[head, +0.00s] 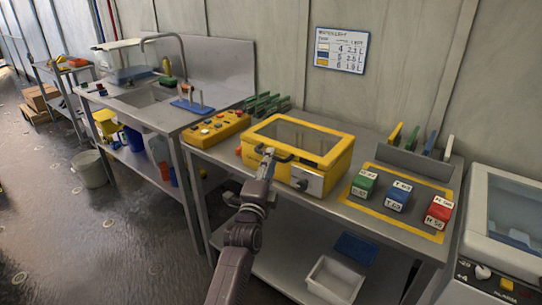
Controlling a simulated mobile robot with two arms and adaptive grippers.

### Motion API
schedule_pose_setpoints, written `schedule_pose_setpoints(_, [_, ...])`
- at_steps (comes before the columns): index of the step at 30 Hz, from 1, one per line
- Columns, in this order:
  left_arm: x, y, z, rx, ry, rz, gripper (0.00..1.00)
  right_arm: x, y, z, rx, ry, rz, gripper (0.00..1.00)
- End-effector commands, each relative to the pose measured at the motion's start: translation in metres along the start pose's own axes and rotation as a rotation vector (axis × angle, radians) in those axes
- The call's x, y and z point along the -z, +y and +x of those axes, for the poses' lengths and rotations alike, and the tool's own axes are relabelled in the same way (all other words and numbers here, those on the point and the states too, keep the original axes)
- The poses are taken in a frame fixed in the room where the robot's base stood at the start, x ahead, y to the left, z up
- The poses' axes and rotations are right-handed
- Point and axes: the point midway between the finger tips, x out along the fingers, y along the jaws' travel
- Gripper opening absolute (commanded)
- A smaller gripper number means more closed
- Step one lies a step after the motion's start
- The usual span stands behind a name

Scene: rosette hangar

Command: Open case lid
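The yellow case (335,157) with a see-through lid (298,135) stands on the steel table, and its lid looks closed. A dark handle (284,157) runs along its front edge, and a grey latch or knob plate is on the front right. My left gripper (268,153) is at the front left of the case, at or just before the left end of the handle. It is seen from behind and small, so I cannot tell whether its fingers touch the handle or how far apart they are. My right gripper is not in view.
A yellow control box (216,128) stands left of the case. Green, blue and red blocks (397,196) sit on a yellow-edged mat at right. A grey machine (505,235) stands at far right. A white bin (333,281) is on the lower shelf. A sink bench is at left.

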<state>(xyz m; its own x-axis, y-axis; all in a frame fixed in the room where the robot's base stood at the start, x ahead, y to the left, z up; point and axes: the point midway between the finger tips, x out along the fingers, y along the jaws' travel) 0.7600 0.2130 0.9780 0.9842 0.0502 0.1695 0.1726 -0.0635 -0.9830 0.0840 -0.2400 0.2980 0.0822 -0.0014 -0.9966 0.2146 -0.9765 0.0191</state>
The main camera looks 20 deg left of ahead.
Motion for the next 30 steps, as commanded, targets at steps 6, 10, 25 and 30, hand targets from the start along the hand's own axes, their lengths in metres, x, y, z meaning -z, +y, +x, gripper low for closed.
schedule_pose_setpoints(6, [-0.001, 0.0, 0.022, 0.0, 0.0, 0.0, 0.27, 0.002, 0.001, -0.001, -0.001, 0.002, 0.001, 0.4])
schedule_pose_setpoints(10, [-0.001, 0.001, 0.026, -0.001, -0.001, 0.0, 0.27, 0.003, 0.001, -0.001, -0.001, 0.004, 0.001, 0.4])
schedule_pose_setpoints(25, [0.0, 0.001, 0.026, -0.001, 0.0, 0.0, 0.0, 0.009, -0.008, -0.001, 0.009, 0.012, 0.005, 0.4])
schedule_pose_setpoints(30, [0.0, 0.001, 0.026, -0.001, 0.0, -0.001, 0.0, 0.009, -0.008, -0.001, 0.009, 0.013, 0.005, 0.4])
